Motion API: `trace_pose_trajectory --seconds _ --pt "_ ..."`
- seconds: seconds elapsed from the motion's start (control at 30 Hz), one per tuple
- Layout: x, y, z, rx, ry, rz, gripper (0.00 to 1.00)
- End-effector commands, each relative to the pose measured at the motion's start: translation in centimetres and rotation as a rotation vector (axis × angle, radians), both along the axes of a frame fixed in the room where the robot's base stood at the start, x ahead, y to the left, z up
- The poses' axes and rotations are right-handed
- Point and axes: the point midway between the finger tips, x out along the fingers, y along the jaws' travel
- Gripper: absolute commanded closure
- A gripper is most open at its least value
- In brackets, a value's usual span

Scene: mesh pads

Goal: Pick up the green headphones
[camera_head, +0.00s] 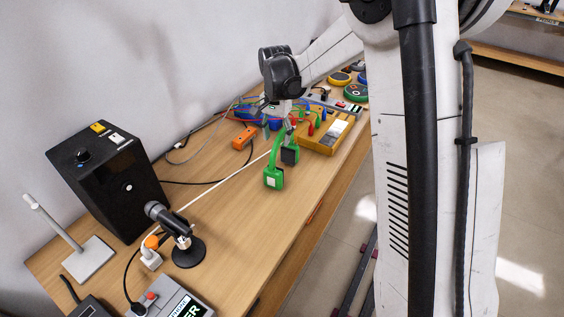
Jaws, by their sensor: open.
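The green headphones (273,177) stand on the wooden table, with one green ear cup facing me at the lower left and a darker cup behind to the right. My gripper (287,122) reaches down from above at the upper part of the headband. The gripper is open. Its fingers are small and partly hidden in this view, and I cannot tell whether they touch the band.
A yellow-orange device (325,138) and coloured cables lie just behind right. An orange box (244,138) sits behind left. A black speaker (108,178), a microphone (178,228) and a grey device (170,301) stand nearer. The table to the front right of the headphones is mostly clear.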

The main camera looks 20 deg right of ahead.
Motion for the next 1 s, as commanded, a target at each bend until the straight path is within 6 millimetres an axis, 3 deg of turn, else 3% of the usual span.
trace_pose_trajectory --seconds 0.4,0.73,1.0 --pt "0.4 0.3 -4.5 0.000 0.000 0.001 0.56" --pt "0.4 0.3 -5.3 0.000 0.000 0.000 0.56" --pt "0.4 0.3 -5.2 0.000 0.000 0.000 0.90"
